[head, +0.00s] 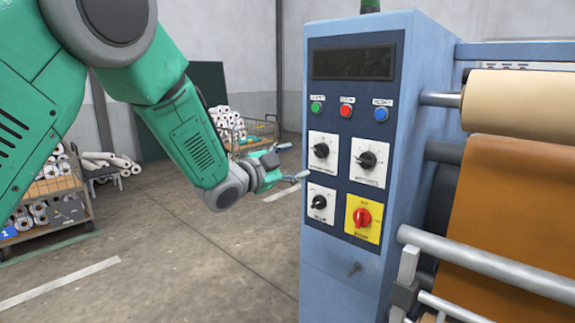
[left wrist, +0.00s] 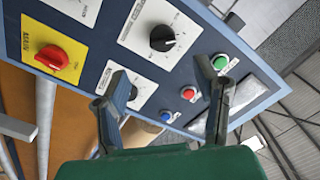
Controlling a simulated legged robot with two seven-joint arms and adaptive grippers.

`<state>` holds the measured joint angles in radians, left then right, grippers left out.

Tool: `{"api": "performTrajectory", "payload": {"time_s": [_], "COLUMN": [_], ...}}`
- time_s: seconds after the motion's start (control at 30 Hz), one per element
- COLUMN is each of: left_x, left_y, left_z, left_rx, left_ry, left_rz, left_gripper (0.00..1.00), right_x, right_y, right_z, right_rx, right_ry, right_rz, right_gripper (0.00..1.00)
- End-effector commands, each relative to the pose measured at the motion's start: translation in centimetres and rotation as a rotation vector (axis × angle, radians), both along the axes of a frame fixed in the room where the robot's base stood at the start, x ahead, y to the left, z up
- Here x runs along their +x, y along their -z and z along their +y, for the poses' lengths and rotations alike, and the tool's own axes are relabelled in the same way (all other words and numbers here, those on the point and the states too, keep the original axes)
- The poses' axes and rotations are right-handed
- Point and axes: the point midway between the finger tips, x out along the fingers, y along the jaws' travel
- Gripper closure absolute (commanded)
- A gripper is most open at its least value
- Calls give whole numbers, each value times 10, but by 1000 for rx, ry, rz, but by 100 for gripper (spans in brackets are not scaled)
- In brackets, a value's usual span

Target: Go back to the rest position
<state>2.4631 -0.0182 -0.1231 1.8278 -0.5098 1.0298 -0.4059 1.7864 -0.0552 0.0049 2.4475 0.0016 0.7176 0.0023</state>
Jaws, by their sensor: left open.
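My left gripper (head: 287,177) is in front of the calender press's control panel, at its left edge in the head view. In the left wrist view its two fingers (left wrist: 160,100) stand apart with nothing between them. The panel (head: 350,135) carries a green button (head: 316,107), a red button (head: 346,111), a blue button (head: 381,114), several black knobs and a red rotary switch (head: 362,217) on a yellow plate. The fingers cover parts of the panel in the wrist view. Whether they touch it, I cannot tell. My right gripper is not in view.
The press's cream roll (head: 520,105) and brown sheet (head: 515,200) are at the right, with a metal bar (head: 470,262) in front. A cart with rolls (head: 55,200) stands at the left, another cart (head: 250,130) behind my arm. The floor (head: 180,280) between is clear.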

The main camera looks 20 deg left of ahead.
Motion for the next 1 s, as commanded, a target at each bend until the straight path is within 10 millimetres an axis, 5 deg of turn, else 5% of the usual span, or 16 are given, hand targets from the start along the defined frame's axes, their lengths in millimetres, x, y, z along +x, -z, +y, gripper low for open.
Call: {"api": "performTrajectory", "payload": {"time_s": [0.2,0.73,0.87,1.0], "left_x": [-19,-21,-28,-54], "left_y": [1,5,43,132], "left_z": [7,8,8,11], "left_rx": [1,-2,-35,-108], "left_ry": [0,-2,-24,-93], "left_rz": [1,11,97,304], "left_gripper": [44,44,44,44], "right_x": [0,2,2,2], "right_y": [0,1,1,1], "right_z": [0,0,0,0], "right_rx": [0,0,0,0], "right_ry": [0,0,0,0], "right_rz": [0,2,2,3], "right_gripper": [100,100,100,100]}}
